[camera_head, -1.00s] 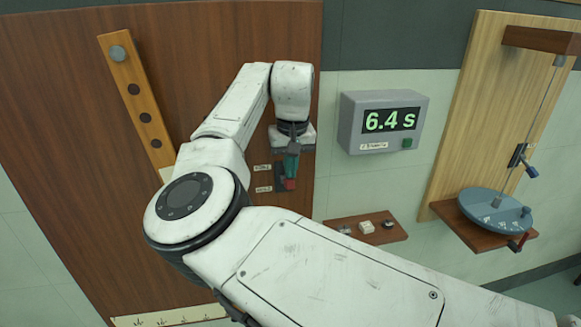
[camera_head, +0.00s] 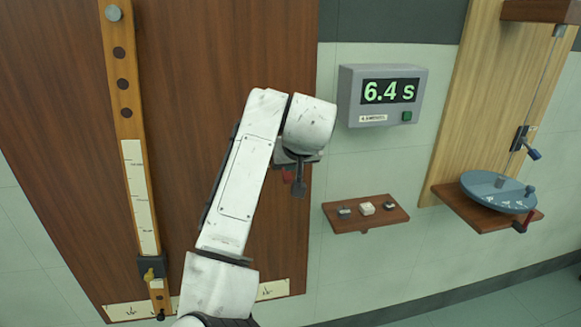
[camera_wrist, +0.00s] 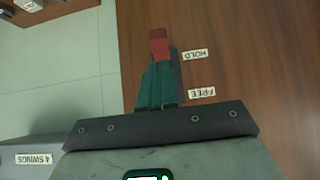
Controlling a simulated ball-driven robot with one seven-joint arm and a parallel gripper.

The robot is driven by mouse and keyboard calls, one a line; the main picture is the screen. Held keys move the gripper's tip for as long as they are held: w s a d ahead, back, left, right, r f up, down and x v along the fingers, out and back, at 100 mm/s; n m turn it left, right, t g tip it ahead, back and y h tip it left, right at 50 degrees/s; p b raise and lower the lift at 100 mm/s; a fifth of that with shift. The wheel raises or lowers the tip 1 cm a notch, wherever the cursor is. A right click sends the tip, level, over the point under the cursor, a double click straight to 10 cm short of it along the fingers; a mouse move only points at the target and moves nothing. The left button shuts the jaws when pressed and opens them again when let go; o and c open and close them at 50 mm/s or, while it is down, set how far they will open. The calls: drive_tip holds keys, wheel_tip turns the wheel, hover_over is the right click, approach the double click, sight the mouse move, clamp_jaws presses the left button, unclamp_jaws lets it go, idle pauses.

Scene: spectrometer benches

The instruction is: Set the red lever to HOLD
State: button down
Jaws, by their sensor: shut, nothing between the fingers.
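The red lever (camera_wrist: 159,44) shows in the wrist view just beyond my fingertips, level with the HOLD label (camera_wrist: 194,55). The FREE label (camera_wrist: 201,93) lies nearer the gripper body, beside my fingers. Both labels appear upside down there. My gripper (camera_wrist: 157,67) has its teal fingers shut and empty, with the tips at or very near the lever's end; I cannot tell whether they touch. In the head view a bit of the red lever (camera_head: 288,175) shows under my wrist.
A timer (camera_head: 380,95) reads 6.4 s. A small shelf (camera_head: 350,222) holds blocks at right. A blue disc (camera_head: 495,190) sits on a bracket further right.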

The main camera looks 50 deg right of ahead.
drive_tip(key=shift+r, duration=0.15)
drive_tip(key=shift+r+p, duration=0.7)
drive_tip(key=shift+p, duration=0.15)
